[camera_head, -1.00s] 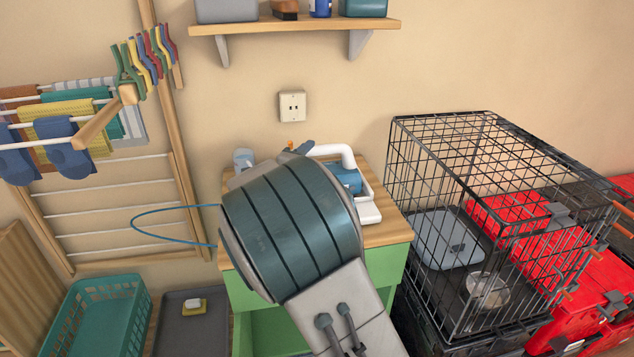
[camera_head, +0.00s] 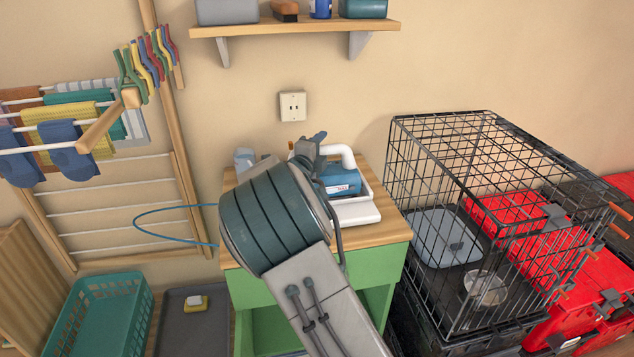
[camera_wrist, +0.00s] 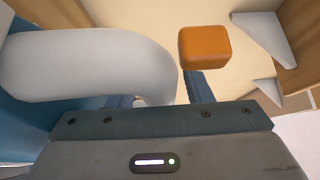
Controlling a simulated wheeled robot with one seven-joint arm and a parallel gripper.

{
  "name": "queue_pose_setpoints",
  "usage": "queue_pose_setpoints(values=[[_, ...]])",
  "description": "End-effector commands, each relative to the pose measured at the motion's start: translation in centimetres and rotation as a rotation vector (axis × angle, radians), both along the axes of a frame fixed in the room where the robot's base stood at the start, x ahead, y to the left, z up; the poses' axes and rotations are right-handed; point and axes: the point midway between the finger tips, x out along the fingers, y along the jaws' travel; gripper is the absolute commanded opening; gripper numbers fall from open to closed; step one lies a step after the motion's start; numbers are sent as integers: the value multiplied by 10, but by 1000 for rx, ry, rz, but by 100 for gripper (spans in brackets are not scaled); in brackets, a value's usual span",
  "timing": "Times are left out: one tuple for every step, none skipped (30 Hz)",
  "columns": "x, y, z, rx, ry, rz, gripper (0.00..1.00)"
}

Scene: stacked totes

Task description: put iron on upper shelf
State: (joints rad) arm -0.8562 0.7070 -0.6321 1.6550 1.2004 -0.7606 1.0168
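The iron (camera_head: 342,183) has a blue body and a white curved handle. It rests in a white tray (camera_head: 358,213) on top of the green cabinet. My gripper (camera_head: 308,150) is at the left end of the handle, partly hidden by my arm. In the wrist view the iron's handle (camera_wrist: 90,65) fills the left side and covers most of the left finger. The right finger, with an orange tip, stands apart at the handle's right end. My gripper (camera_wrist: 158,92) looks open; contact with the handle cannot be told. The upper shelf (camera_head: 300,27) is on the wall above.
The shelf holds a grey bin (camera_head: 227,11), a brush (camera_head: 285,10), a blue bottle (camera_head: 320,8) and a teal box (camera_head: 363,8). A wire crate (camera_head: 480,220) stands right of the green cabinet (camera_head: 385,268). A drying rack (camera_head: 125,200) stands left.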

Motion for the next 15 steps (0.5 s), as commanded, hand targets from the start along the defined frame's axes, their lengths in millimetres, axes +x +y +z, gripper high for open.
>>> queue_pose_setpoints(values=[[0,0,0,0,0,0,30],[0,0,0,0,0,0,22],[0,0,0,0,0,0,11],[0,0,0,0,0,0,2],[0,0,0,0,0,0,0],[0,0,0,0,0,0,0],[0,0,0,0,0,0,0],[0,0,0,0,0,0,0],[0,0,0,0,0,0,0],[0,0,0,0,0,0,0],[0,0,0,0,0,0,0],[0,0,0,0,0,0,0],[0,0,0,0,0,0,0],[0,0,0,0,1,0,0],[0,0,0,0,1,0,0]])
